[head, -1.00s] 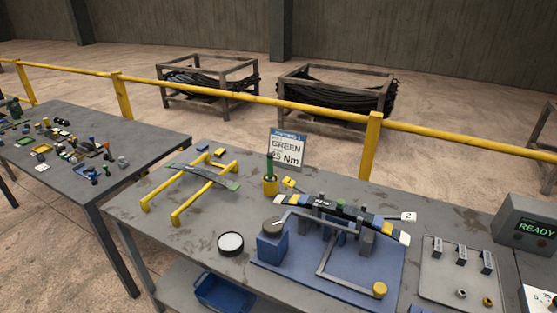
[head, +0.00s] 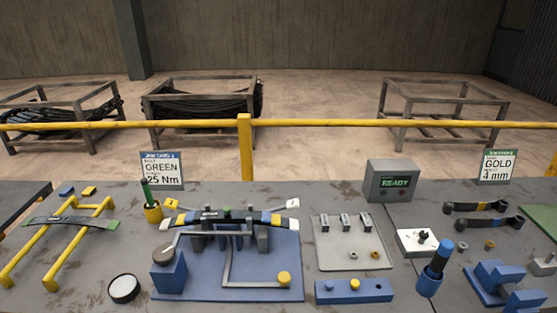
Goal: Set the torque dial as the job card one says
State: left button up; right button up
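Job card one (head: 162,171) stands upright at the back left of the table, with a blue header and the words GREEN and 25 Nm. A white plate (head: 407,246) with a dark knob (head: 423,238) lies right of the middle and looks like the torque dial. Its marks and the knob's setting are too small to read. Neither of my grippers is in the head view.
A grey box (head: 391,181) showing READY stands behind the dial. A blue-handled tool in a blue cup (head: 428,284) stands in front of it. A blue fixture (head: 262,281) holds a leaf spring left of centre. A second card (head: 498,166) reads GOLD 4 mm.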

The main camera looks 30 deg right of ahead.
aim_at(424, 235)
jog(key=z, duration=0.45)
jog(key=j+z, duration=0.1)
jog(key=z, duration=0.3)
jog(key=k+z, duration=0.1)
jog(key=z, duration=1.25)
jog(key=k+z, duration=0.1)
jog(key=z, duration=0.3)
